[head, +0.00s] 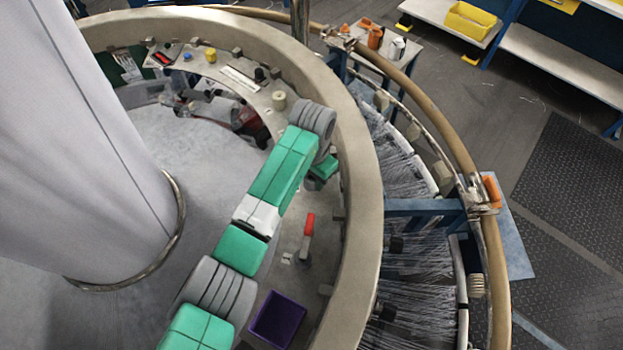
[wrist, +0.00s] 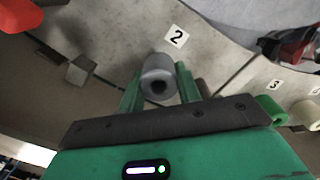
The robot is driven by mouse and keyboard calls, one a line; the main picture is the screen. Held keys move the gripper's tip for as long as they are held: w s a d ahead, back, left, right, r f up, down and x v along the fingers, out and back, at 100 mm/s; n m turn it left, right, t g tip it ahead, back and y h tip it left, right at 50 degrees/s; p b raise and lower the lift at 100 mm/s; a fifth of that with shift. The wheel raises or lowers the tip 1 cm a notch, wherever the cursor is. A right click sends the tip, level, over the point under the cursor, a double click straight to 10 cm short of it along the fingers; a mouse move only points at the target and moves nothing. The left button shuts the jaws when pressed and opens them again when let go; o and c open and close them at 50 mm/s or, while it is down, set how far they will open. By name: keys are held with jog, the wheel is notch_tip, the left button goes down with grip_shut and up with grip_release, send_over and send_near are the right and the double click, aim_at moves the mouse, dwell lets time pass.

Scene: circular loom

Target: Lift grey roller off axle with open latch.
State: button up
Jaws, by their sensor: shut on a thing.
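The grey roller (wrist: 158,78) shows in the wrist view beside the label "2" (wrist: 176,37), with a dark hole in the end that faces the camera. My gripper (wrist: 160,88) is shut on it, one green finger on each side. I cannot tell whether the roller still sits on an axle; no axle shows. A red part (wrist: 18,15) is at the top left corner of the wrist view, and a red handle (head: 309,224) stands on the inner ledge in the head view. I cannot tell whether either is the latch. In the head view my arm hides the roller and the fingertips.
A green roller (wrist: 270,108) and a cream roller (wrist: 304,112) stand near the label "3" (wrist: 275,85). A purple bin (head: 277,319) is on the ledge below the red handle. The loom's thick beige ring (head: 361,190) curves close to the right of my arm.

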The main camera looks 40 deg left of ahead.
notch_tip(320, 180, up, 6)
jog(key=p, duration=0.5)
jog(key=shift+f, duration=0.35)
